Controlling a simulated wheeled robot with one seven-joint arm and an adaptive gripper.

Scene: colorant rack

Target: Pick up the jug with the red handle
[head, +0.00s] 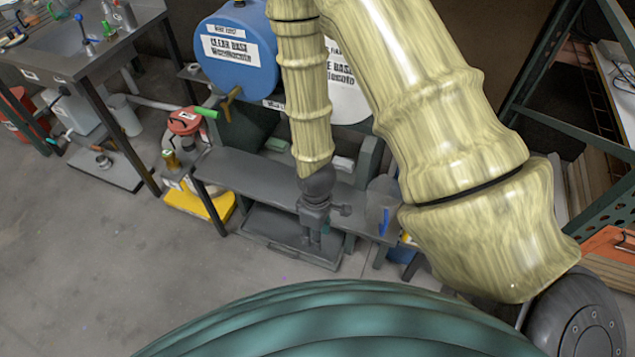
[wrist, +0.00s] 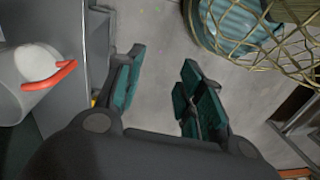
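The jug, pale grey-white (wrist: 22,82), shows at the left edge of the wrist view, partly cut off. Its red handle (wrist: 50,76) faces toward my gripper. My gripper (wrist: 160,78) is open in the wrist view, with its teal finger pads apart and only floor between them. The jug is off to the left of the fingers and not touched. In the head view my gripper (head: 315,222) is above the front of the low grey bench (head: 245,174). I cannot make out the red handle there; my arm hides part of the bench.
A greyish container with a blue part (head: 381,206) stands right of my gripper. A blue drum (head: 225,65) is behind the bench. A red-topped container (head: 183,122) with a green handle stands to the left. A metal rack (head: 560,110) is at right.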

